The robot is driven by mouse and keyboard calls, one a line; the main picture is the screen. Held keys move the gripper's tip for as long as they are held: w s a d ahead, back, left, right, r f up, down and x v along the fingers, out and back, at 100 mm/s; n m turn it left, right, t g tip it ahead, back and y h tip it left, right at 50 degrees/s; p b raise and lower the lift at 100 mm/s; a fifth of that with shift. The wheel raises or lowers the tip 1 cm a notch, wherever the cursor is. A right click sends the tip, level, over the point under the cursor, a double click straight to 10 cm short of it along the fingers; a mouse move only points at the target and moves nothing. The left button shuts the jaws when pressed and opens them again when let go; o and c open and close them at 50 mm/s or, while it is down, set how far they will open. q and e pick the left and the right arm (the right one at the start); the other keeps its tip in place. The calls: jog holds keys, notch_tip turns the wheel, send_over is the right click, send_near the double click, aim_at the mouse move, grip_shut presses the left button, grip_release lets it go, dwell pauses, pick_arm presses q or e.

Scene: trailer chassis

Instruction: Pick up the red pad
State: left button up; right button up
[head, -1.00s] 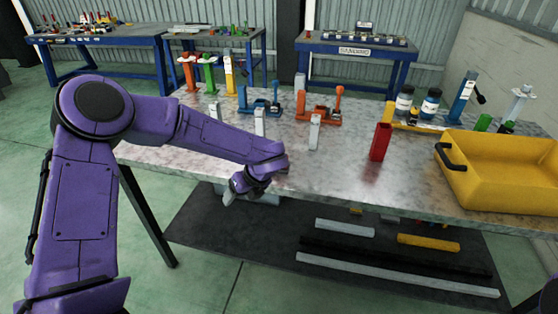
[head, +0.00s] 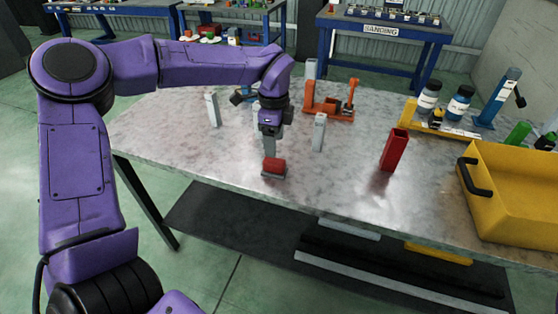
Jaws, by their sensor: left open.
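The red pad (head: 274,165) is a small red block on a grey base, near the front edge of the metal table. My left gripper (head: 269,152) is open and points down from above. In the picture its fingers end right at the back edge of the red pad. I cannot tell whether they touch it or hang behind it. My right gripper is out of view.
The table (head: 330,180) is bare around the pad. A grey upright block (head: 319,132), a red hollow tube (head: 394,150) and an orange clamp (head: 330,103) stand to the right. A yellow bin (head: 515,185) is at the far right.

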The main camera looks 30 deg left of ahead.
aim_at(274, 160)
pick_arm(q)
jog(key=shift+s+f, duration=0.2)
jog(key=shift+f, duration=0.35)
jog(key=shift+s+f, duration=0.15)
jog(key=shift+f, duration=0.35)
notch_tip(274, 160, down, 6)
jog(key=shift+d+r+p, duration=0.1)
jog(key=shift+r+p, duration=0.05)
jog(key=shift+p, duration=0.9)
jog(key=c, duration=1.1)
jog(key=shift+c, duration=0.2)
jog(key=shift+w+r, duration=0.15)
jog(key=shift+r, duration=0.35)
jog(key=s+d+r+b, duration=0.2)
jog(key=s+d+r, duration=0.1)
jog(key=s+r, duration=0.3)
jog(key=s+d+r+b, duration=0.3)
jog(key=s+r, duration=0.3)
jog(key=shift+s+d, duration=0.25)
jog(key=shift+s, duration=0.1)
